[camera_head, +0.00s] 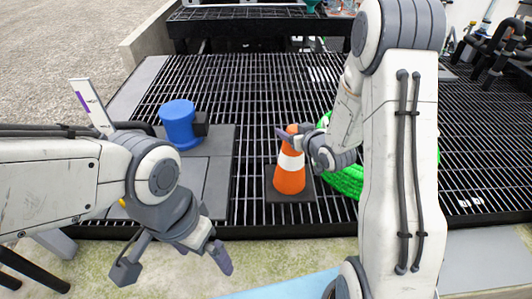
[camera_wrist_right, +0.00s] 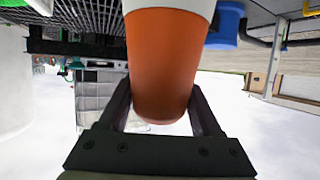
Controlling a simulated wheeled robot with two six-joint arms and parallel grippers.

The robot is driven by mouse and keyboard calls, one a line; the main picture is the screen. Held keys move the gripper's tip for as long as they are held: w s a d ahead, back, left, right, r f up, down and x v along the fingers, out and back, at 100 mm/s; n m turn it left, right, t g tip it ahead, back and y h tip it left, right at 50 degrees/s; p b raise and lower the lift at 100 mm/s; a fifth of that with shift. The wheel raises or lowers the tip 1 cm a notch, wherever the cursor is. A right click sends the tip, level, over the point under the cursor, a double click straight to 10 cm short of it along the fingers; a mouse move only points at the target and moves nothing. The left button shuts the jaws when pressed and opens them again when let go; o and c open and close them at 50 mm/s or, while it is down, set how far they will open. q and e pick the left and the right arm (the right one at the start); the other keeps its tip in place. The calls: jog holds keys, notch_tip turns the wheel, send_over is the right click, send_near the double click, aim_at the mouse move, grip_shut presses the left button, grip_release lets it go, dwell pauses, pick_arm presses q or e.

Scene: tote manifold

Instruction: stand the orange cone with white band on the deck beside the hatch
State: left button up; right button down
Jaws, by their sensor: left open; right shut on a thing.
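The orange cone with a white band (camera_head: 290,180) is upright on its dark square base over the black grating deck (camera_head: 262,80). I cannot tell whether the base touches the grating. My right gripper (camera_head: 289,134) is shut on the cone's upper part. In the right wrist view the cone (camera_wrist_right: 165,62) appears upside down between the two fingers of the right gripper (camera_wrist_right: 162,105). My left gripper (camera_head: 175,262) is open and empty at the front left, apart from the cone. No part is clearly recognisable as the hatch.
Grey plates (camera_head: 207,178) with a blue capped fitting (camera_head: 179,125) lie left of the cone. A green hose coil (camera_head: 347,182) lies right of it, partly behind my right arm. The grating behind the cone is clear. A dark raised frame (camera_head: 250,27) stands at the back.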

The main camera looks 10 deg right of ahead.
jog(key=w+a+f, duration=0.3)
jog(key=a+f, duration=0.3)
jog(key=f, duration=0.2)
jog(key=shift+w+f+b, duration=0.15)
jog(key=shift+w+b, duration=0.2)
jog(key=shift+b, duration=0.1)
jog(key=shift+a, duration=0.1)
jog(key=shift+f, duration=0.2)
jog(key=shift+c, duration=0.4)
grip_release()
